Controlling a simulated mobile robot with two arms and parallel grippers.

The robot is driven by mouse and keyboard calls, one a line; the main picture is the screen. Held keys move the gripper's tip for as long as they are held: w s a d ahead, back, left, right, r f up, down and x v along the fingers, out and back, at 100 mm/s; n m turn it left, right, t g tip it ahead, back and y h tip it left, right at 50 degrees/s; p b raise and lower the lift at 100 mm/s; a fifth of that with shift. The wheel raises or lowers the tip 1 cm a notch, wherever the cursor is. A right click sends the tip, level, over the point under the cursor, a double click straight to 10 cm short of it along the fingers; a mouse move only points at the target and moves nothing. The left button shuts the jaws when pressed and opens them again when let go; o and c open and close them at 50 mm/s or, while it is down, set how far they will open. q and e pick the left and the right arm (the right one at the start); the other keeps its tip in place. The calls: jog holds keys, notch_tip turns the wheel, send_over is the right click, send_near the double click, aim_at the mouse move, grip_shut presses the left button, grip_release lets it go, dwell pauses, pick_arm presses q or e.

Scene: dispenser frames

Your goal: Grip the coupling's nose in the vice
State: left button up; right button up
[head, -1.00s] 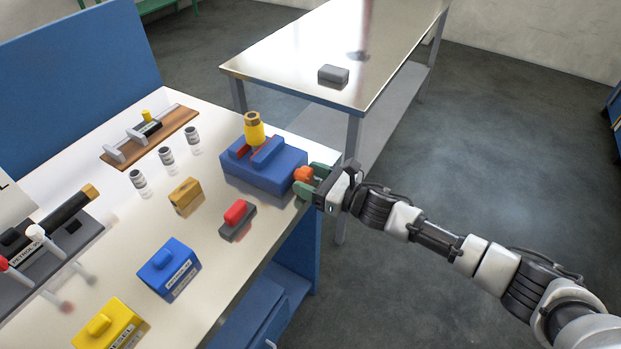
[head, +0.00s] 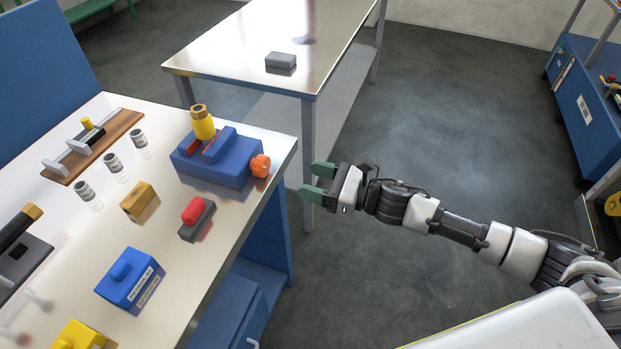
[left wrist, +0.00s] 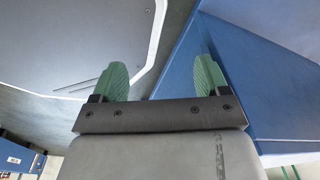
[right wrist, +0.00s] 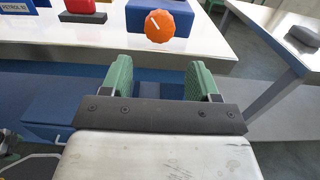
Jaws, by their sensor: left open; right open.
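The blue vice (head: 215,165) stands at the right end of the workbench. Its orange knob (head: 260,166) is on its right side and also shows in the right wrist view (right wrist: 169,27). The yellow coupling (head: 203,125) with a brown top stands tilted in the head view, its lower end between the vice's red-faced jaws. I cannot tell whether the jaws touch it. My right gripper (head: 312,183) is open and empty, to the right of the knob and apart from it, beyond the bench edge. My left gripper (left wrist: 162,78) is open and empty, seen only in its wrist view.
On the bench (head: 236,221) are a red-and-grey block (head: 197,218), a brass block (head: 139,201), a blue canister (head: 130,279), a yellow canister (head: 78,336), small cylinders (head: 112,163) and a wooden board (head: 94,146). A second table (head: 240,65) bears a grey block (head: 281,62). Open floor lies to the right.

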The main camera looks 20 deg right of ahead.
aim_at(266, 166)
jog(key=shift+o, duration=1.4)
jog(key=shift+a, duration=0.1)
jog(key=b+x, duration=0.7)
jog(key=x, duration=0.4)
jog(key=shift+r+b, duration=0.2)
jog(key=shift+b, duration=0.15)
jog(key=shift+c, duration=0.3)
